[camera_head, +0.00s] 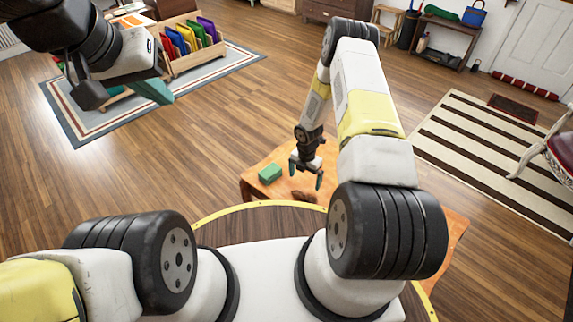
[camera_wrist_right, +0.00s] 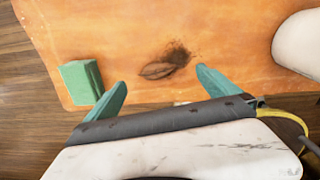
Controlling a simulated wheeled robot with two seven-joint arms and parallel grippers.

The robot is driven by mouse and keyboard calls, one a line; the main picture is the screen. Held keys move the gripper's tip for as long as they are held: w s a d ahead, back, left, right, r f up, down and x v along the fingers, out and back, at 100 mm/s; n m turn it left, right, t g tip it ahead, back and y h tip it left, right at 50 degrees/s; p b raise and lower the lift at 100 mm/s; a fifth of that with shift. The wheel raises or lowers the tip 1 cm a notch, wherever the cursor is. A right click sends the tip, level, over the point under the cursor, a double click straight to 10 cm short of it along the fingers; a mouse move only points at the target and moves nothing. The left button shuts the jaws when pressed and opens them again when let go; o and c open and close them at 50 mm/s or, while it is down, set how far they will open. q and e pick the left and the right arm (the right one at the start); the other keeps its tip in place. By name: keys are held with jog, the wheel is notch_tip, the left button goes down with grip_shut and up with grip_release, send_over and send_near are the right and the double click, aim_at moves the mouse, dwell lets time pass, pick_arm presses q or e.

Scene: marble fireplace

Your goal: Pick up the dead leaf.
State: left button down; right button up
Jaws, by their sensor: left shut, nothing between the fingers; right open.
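The dead leaf (camera_wrist_right: 157,70) is a small brown, curled shape lying on an orange surface (camera_wrist_right: 225,35), beside a dark smudge. In the head view, a dark brown spot at the leaf's place shows just below my right gripper (camera_head: 306,174). My right gripper is open and empty; in the right wrist view its teal fingers (camera_wrist_right: 162,80) stand apart, with the leaf between and just beyond their tips. I cannot tell the height gap. My left gripper (camera_head: 135,96) is at the upper left of the head view, raised and far from the leaf, shut and empty.
A green block (camera_head: 270,173) sits on the orange surface, left of my right gripper; it also shows in the right wrist view (camera_wrist_right: 80,82). A wooden rack of colourful folders (camera_head: 188,45) stands on a rug at the back left. A striped rug (camera_head: 470,150) lies right.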

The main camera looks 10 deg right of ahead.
aim_at(300, 193)
jog(key=f, duration=0.3)
jog(key=a+f, duration=0.1)
jog(key=f, duration=0.4)
jog(key=shift+s+a+f, duration=0.25)
jog(key=shift+f, duration=0.15)
jog(key=c, duration=1.4)
jog(key=shift+o, duration=0.2)
jog(key=shift+r, duration=0.15)
jog(key=shift+r, duration=0.55)
notch_tip(300, 193, up, 2)
jog(key=shift+r, duration=0.1)
jog(key=s, duration=0.5)
jog(key=s+d+r, duration=0.1)
jog(key=s, duration=1)
jog(key=shift+d+r, duration=0.25)
jog(key=shift+d, duration=0.05)
